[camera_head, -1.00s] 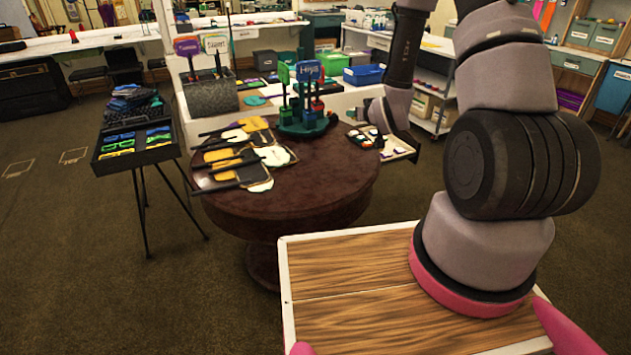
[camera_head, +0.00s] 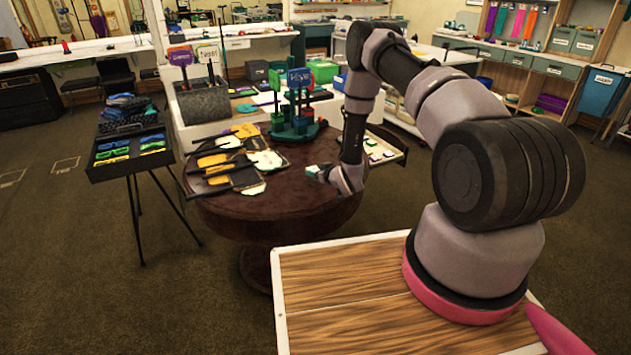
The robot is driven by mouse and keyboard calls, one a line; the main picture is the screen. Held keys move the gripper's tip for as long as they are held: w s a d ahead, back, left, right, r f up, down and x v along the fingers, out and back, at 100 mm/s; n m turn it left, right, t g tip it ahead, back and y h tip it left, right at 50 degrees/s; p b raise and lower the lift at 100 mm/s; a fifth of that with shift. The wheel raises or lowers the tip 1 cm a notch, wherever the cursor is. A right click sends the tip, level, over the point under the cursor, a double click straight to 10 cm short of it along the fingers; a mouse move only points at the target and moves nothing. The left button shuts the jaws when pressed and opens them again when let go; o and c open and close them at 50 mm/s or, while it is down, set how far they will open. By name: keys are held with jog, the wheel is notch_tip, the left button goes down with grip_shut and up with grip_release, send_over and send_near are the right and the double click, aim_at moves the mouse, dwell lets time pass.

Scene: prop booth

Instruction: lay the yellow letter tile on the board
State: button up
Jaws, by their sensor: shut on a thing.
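My gripper (camera_head: 318,172) is at the end of my lowered arm, just above the right part of the round dark table (camera_head: 285,215). It is shut on a small pale thing with a teal edge, mostly hidden by the jaws. No yellow shows on it and no letter can be read, so I cannot tell whether it is the yellow letter tile. Dark flat boards with handles (camera_head: 233,178), some with yellow or pale shapes, lie on the left of the table. I cannot tell which is the task's board. The gripper is right of them, apart from them.
A green stand (camera_head: 297,130) with upright coloured signs is at the table's back. A shallow tray (camera_head: 400,152) with small white pieces is at the right, partly behind my arm. A black case (camera_head: 128,165) on a tripod is at left. The table's front is clear.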

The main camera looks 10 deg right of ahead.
aim_at(316, 185)
jog(key=shift+f, duration=2)
jog(key=shift+f, duration=0.15)
jog(key=o, duration=1.3)
jog(key=shift+r, duration=0.2)
jog(key=v, duration=1.2)
